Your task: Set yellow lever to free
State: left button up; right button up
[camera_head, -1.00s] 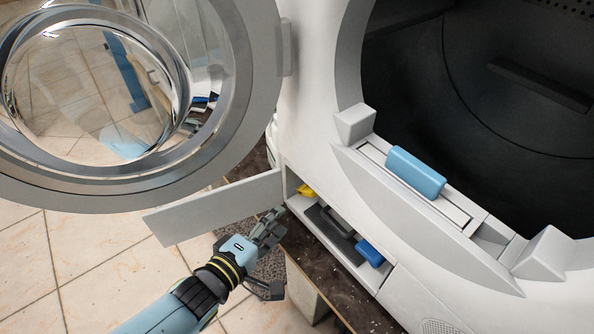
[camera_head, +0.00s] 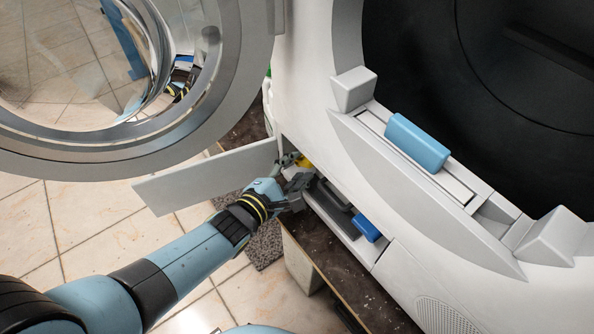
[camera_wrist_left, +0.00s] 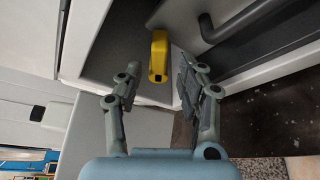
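The yellow lever (camera_head: 304,163) is in the low compartment of the white machine, at its left end in the head view, partly hidden by my gripper. In the left wrist view the yellow lever (camera_wrist_left: 158,56) lies ahead of the fingertips, a little above the gap between them. My left gripper (camera_head: 291,168) is at the compartment's opening; in the left wrist view its fingers (camera_wrist_left: 158,85) are spread apart with nothing between them. My right gripper is not in view.
An open flap (camera_head: 205,176) stands left of the compartment. A blue lever (camera_head: 366,228) and a dark grey handle (camera_head: 334,194) sit right of the yellow lever. The large round door (camera_head: 226,100) hangs open above. A blue handle piece (camera_head: 417,143) lies on the machine's ledge.

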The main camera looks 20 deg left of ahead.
pick_arm(q)
jog(key=shift+w+d, duration=0.1)
jog(key=shift+w, duration=0.3)
grip_shut()
jog(key=shift+r, duration=0.1)
jog(key=n+p, duration=0.1)
jog(key=p, duration=0.1)
jog(key=r+n+g+h+p, duration=0.1)
jog(key=p, duration=0.2)
jog(key=shift+w+a, duration=0.25)
jog(key=shift+a, duration=0.05)
jog(key=shift+a+f+n+g+p, duration=0.15)
jog(key=shift+n+g+p, duration=0.1)
jog(key=shift+n, duration=0.25)
jog(key=shift+d+f+n+g+p, duration=0.15)
jog(key=shift+n+g, duration=0.1)
jog(key=shift+n, duration=0.25)
jog(key=shift+a, duration=0.1)
grip_release()
